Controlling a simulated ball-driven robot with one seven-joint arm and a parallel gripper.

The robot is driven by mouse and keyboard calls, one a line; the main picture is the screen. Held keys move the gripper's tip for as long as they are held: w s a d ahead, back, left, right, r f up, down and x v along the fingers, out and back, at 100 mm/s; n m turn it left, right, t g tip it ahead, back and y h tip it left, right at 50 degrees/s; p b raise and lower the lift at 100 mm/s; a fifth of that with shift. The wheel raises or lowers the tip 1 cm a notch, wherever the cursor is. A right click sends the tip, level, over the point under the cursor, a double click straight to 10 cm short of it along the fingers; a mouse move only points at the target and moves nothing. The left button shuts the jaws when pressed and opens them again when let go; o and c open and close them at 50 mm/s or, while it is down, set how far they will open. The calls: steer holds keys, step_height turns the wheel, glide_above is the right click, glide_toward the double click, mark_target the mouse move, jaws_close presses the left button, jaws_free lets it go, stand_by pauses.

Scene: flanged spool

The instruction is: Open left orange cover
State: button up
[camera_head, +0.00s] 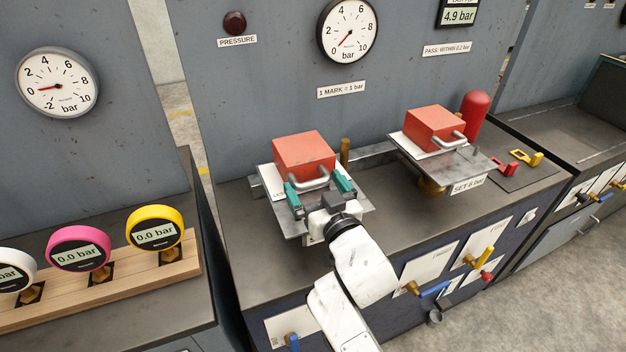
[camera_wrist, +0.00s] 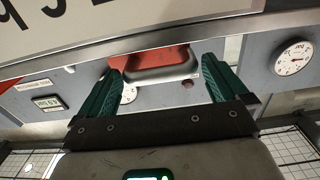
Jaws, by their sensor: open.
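The left orange cover (camera_head: 303,153) is a red-orange box with a grey bar handle (camera_head: 310,183) on its near side. It sits on a metal plate (camera_head: 355,207) on the left of the middle bench. My gripper (camera_head: 316,182) is open, its green fingers on either side of the handle. In the wrist view, the cover (camera_wrist: 148,60) and its handle (camera_wrist: 160,76) show beyond and between the spread fingertips (camera_wrist: 162,68). I cannot tell whether a finger touches the handle. A second, similar cover (camera_head: 434,127) sits on another plate to the right.
A red cylinder (camera_head: 473,112) stands behind the right cover. Red and yellow clips (camera_head: 519,157) lie right of it. Valve levers (camera_head: 433,289) stick out of the bench front. Round gauges (camera_head: 155,228) stand in a wooden rack at left. The back panel (camera_head: 260,90) rises close behind the covers.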

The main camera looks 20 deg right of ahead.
steer(key=shift+w, duration=0.75)
steer(key=shift+c, duration=0.3)
